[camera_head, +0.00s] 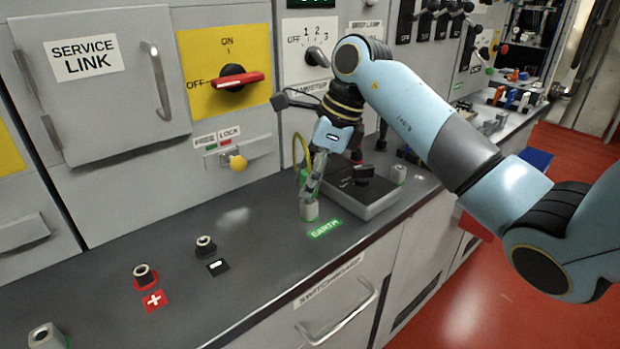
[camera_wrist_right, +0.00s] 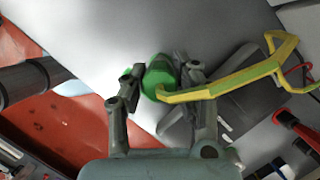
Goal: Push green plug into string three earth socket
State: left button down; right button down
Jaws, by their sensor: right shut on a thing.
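The green plug (camera_wrist_right: 158,80) sits between the two fingers of my right gripper (camera_wrist_right: 162,76) in the right wrist view, with a yellow-green cable (camera_wrist_right: 222,87) running off it. In the head view my right gripper (camera_head: 316,178) points down, shut on the plug, whose green (camera_head: 303,177) shows only in part beside the fingers. The grey earth socket (camera_head: 309,211) stands directly below the fingertips, behind the green EARTH label (camera_head: 325,229). The fingers hide the plug's lower end, so I cannot tell whether it touches or enters the socket. My left gripper is not in view.
A grey box (camera_head: 372,200) with a black knob stands just right of the socket. A red-ringed plus socket (camera_head: 145,275) and a black socket (camera_head: 205,246) are on the worktop to the left. The panel with the yellow switch plate (camera_head: 205,85) rises behind.

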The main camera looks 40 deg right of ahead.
jog(key=shift+f+b, duration=0.55)
jog(key=shift+f, duration=0.15)
jog(key=c, duration=0.9)
grip_release()
jog(key=v, duration=1.2)
